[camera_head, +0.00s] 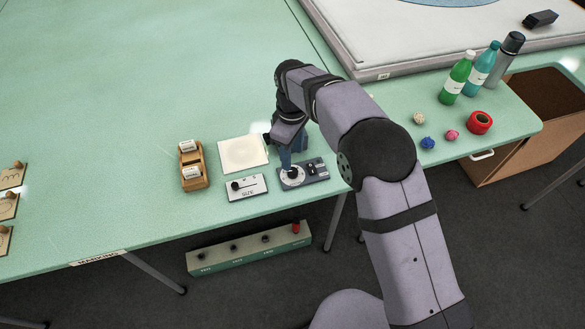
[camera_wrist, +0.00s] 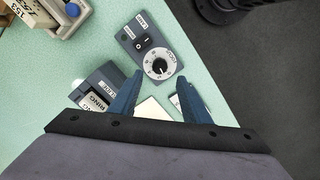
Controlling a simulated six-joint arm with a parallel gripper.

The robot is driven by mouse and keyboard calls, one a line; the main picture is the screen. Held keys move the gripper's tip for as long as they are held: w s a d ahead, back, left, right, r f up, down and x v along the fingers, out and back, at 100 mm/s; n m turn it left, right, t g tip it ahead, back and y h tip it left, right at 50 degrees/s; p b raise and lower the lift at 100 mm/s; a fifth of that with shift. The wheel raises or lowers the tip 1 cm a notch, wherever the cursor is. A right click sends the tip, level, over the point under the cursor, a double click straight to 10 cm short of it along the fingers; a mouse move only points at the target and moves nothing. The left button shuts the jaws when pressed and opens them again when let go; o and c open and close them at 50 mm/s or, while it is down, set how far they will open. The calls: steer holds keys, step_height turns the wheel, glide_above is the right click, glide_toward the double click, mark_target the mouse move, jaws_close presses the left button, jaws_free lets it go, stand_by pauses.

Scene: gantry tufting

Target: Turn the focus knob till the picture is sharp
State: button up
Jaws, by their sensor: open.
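A small dark box with a black rocker switch and a round white numbered dial knob (camera_head: 292,175) lies at the table's front edge. The box's label seems to read LAMP; I cannot make out a focus label. My gripper (camera_head: 286,157) points down just over the dial. In the wrist view its blue fingers (camera_wrist: 163,80) are apart, one at each side of the dial's lower edge, with nothing held. A white sheet (camera_head: 243,153) left of the gripper bears a faint, blurred round patch.
A white slider box labelled SIZE (camera_head: 246,187) lies left of the dial box. A wooden holder with cards (camera_head: 193,165) stands farther left. A dark device with a RING label (camera_wrist: 108,85) is close beside my fingers. Bottles and small balls stand at the right.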

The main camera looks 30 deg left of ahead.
mark_target(292, 170)
steer(key=shift+f+p, duration=1.2)
steer(key=shift+f, duration=2.45)
steer(key=c, duration=1)
steer(key=shift+c, duration=0.2)
steer(key=shift+m, duration=0.4)
steer(key=m+b, duration=0.2)
steer(key=m, duration=0.1)
steer(key=shift+m+b, duration=0.55)
steer(key=shift+m, duration=1.75)
steer(key=shift+r, duration=0.1)
